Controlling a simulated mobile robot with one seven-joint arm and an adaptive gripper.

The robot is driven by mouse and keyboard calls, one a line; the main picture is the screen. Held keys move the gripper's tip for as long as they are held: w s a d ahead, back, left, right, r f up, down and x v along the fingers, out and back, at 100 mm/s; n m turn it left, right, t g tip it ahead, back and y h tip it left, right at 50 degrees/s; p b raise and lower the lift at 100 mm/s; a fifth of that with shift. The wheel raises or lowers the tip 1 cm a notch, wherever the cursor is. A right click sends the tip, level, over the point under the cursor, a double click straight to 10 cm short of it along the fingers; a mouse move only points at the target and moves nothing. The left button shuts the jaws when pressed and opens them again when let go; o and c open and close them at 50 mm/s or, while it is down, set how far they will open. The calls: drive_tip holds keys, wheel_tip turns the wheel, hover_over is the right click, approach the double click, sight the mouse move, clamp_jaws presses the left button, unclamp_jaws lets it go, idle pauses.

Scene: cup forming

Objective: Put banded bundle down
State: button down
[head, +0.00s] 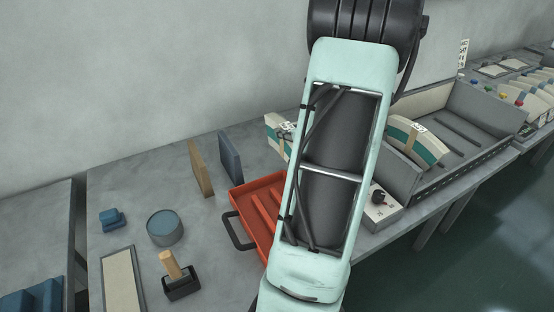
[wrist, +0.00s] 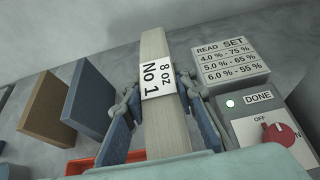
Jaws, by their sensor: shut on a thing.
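The banded bundle (wrist: 158,60) is a pale stack with a white band marked "8 oz No 1". In the wrist view it stands on edge between the two blue fingers of my gripper (wrist: 160,108), which is shut on it. In the head view my own arm hides the gripper. A cream and green piece with a label (head: 275,126) shows just left of the arm and looks like the same bundle. The bundle's underside is hidden, so I cannot tell whether it touches anything. A similar banded bundle (head: 428,155) lies in a grey bin (head: 480,105) to the right.
A red tray (head: 240,200) with a dark handle lies partly under my arm. A brown board (head: 200,168) and a blue board (head: 229,160) stand left of the bundle. A control box (wrist: 262,125) with a red dial and a "READ SET" block (wrist: 228,62) are close on the right.

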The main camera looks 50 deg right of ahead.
sight(287, 146)
drive_tip(key=shift+f, duration=2.7)
drive_tip(key=shift+b, duration=0.35)
drive_tip(key=shift+f, duration=0.2)
drive_tip(key=c, duration=1.6)
unclamp_jaws()
